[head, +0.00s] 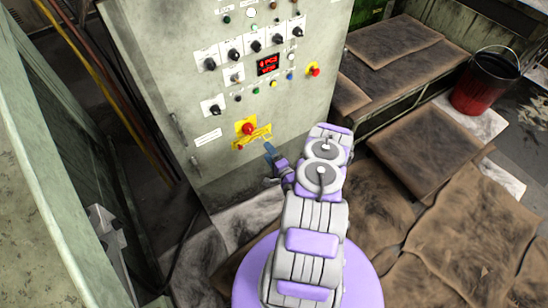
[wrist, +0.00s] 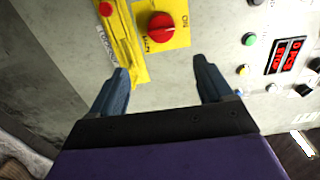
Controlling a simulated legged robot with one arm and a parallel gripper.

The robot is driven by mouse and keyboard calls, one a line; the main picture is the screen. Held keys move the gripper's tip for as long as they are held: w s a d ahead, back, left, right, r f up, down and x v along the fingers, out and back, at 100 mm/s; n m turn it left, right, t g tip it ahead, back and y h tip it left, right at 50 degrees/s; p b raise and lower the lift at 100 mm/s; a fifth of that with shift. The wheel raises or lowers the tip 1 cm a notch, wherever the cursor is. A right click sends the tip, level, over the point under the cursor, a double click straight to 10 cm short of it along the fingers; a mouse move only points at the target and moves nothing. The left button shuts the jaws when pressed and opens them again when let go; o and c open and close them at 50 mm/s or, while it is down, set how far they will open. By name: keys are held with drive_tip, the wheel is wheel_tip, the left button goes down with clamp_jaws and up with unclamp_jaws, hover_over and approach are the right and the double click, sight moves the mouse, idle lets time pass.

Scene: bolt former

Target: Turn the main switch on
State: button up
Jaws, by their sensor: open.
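The main switch is a red rotary knob (head: 248,129) on a yellow plate, low on the front of a grey control cabinet (head: 160,60). In the wrist view the red knob (wrist: 160,27) sits at the top centre, with "ON" lettering beside it on the yellow plate. My gripper (head: 270,160) is in front of the cabinet, just below and right of the knob. In the wrist view its two blue-grey fingers (wrist: 163,82) are spread apart with nothing between them. The knob lies beyond the fingertips, apart from them.
A yellow label strip (wrist: 128,45) with a small red button (wrist: 105,9) lies beside the switch. Black selector knobs (head: 232,54), a red display (head: 268,65) and a red emergency button (head: 313,70) are higher on the cabinet. A red bucket (head: 484,82) stands at the right.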

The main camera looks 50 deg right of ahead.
drive_tip(key=shift+p+v, duration=0.35)
drive_tip(key=shift+v, duration=1.45)
